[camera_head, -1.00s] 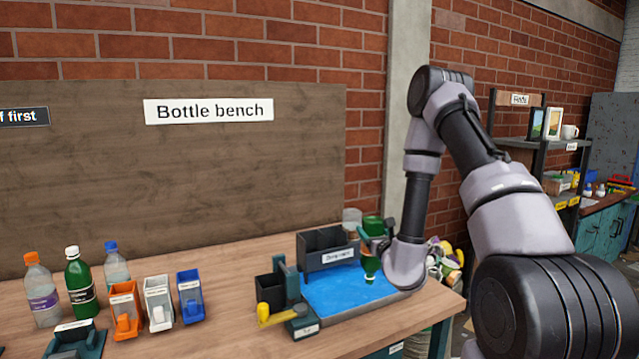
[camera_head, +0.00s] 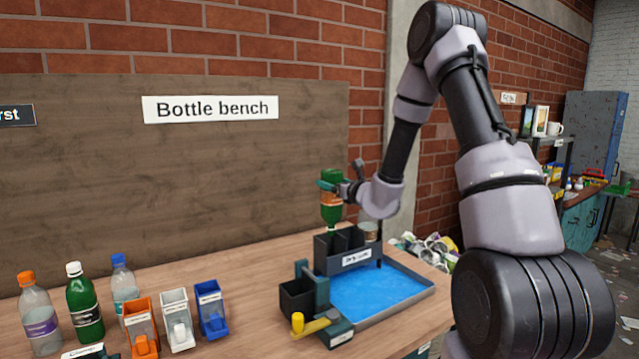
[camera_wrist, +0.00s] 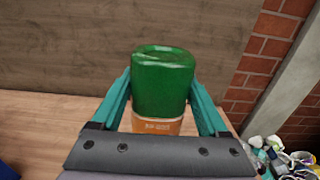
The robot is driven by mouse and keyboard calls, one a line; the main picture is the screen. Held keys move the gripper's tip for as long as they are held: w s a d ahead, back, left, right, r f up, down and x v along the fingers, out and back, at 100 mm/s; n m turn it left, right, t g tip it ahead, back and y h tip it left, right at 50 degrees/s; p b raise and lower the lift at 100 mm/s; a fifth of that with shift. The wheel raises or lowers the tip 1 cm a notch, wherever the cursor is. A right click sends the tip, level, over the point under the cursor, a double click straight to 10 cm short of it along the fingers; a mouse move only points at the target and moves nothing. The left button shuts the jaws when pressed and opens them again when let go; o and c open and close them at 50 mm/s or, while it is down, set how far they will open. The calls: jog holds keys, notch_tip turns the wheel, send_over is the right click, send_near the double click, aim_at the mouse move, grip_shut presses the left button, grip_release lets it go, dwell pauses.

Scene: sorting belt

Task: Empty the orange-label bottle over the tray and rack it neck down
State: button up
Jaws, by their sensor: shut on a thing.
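The green bottle with an orange label (camera_head: 331,205) is held neck down by my gripper (camera_head: 330,187). It hangs above the dark drip rack (camera_head: 325,250) at the back of the tray. In the wrist view the bottle's green base (camera_wrist: 162,85) faces the camera, with the orange label (camera_wrist: 158,126) below it. My gripper's teal fingers (camera_wrist: 160,105) are shut on its two sides. The tray (camera_head: 430,292) has a blue floor and lies in front of the rack. Whether the neck touches the rack is not clear.
An orange-capped bottle (camera_head: 38,315), a green bottle with a white cap (camera_head: 84,303) and a blue-capped bottle (camera_head: 123,285) stand at left. Orange (camera_head: 140,325), white (camera_head: 176,320) and blue (camera_head: 211,308) bins stand beside them. A yellow-handled device (camera_head: 313,324) sits left of the tray.

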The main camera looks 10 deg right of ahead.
send_over(334, 226)
jog(key=w, duration=0.1)
jog(key=shift+a+f, duration=0.25)
jog(key=shift+f, duration=1)
jog(key=shift+a+f, duration=0.2)
jog(key=shift+f, duration=5.55)
jog(key=o, duration=1.3)
jog(key=shift+o, duration=0.2)
jog(key=v, duration=1)
jog(key=shift+s+d, duration=0.2)
jog(key=shift+s, duration=0.15)
